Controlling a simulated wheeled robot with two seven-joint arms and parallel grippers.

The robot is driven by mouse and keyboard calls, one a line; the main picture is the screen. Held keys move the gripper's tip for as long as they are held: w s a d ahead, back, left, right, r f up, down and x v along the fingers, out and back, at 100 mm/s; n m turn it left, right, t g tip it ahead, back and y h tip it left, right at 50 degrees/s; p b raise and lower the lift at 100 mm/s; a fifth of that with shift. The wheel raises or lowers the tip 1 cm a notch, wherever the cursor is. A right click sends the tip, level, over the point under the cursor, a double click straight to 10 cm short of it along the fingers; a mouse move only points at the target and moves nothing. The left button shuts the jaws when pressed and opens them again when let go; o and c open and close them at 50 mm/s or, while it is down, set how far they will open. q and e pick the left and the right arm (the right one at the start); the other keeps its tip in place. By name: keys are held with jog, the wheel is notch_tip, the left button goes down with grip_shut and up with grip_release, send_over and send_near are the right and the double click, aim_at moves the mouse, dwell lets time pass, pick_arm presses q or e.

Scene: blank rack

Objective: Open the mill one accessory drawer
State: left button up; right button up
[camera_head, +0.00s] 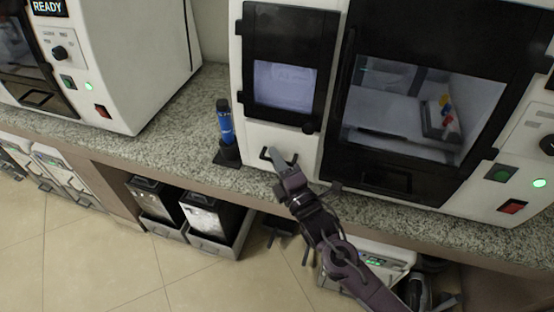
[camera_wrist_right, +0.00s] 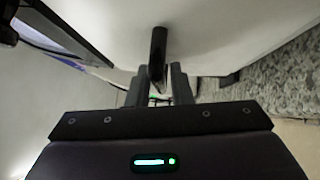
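A white mill (camera_head: 285,18) with black-framed windows stands on the counter at the centre and right of the head view. Its small drawer front (camera_head: 297,142) is below the screen panel and looks shut, flush with the body. A dark bar handle (camera_head: 266,154) is on that front, and it also shows as a black bar in the right wrist view (camera_wrist_right: 158,48). My right gripper (camera_head: 276,158) is at this handle. In the wrist view its two fingers are apart, with the bar lined up between them; contact cannot be told. I do not see my left gripper.
A blue and black tool (camera_head: 226,128) stands upright on the granite counter (camera_head: 190,128), left of the drawer. A second white machine (camera_head: 140,55) marked READY is farther left. Below are dark bins (camera_head: 206,216). The counter between the machines is mostly clear.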

grip_shut()
jog(key=shift+s, duration=0.1)
jog(key=s+a+p, duration=0.3)
jog(key=s, duration=0.8)
jog(key=s+a+p, duration=0.4)
jog(key=s, duration=0.6)
jog(key=shift+s, duration=0.35)
jog(key=shift+o, duration=0.3)
grip_release()
